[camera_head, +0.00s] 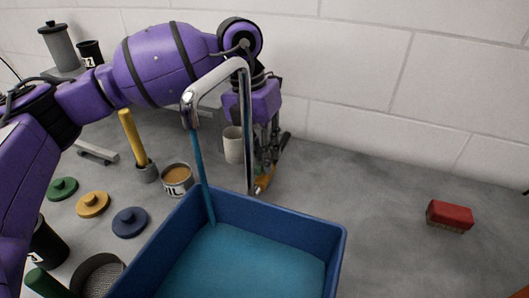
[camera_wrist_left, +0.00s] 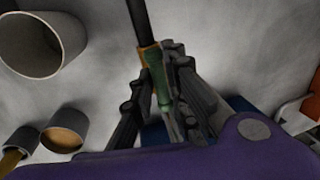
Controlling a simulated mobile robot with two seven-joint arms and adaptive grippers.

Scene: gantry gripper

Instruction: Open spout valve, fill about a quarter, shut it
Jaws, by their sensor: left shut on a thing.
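The chrome spout (camera_head: 246,120) arches up and over the blue basin (camera_head: 338,250). A blue stream of water (camera_head: 203,175) runs from its mouth into the basin. Teal water (camera_head: 245,265) covers the basin's floor; its depth is hard to judge. My left gripper (camera_head: 262,160) points down behind the spout's upright. In the left wrist view, my left gripper (camera_wrist_left: 160,95) is shut on the valve handle (camera_wrist_left: 157,78), a green piece with an orange collar and a black rod. The spout's upright partly hides this grip in the head view. My right gripper is out of view.
A white cup (camera_head: 233,145) stands close left of my left gripper. A tin of brown stuff (camera_head: 177,180), a yellow-handled tool (camera_head: 132,137) and several coloured lids lie left of the basin. A red brush (camera_head: 449,215) lies right; bare counter surrounds it.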

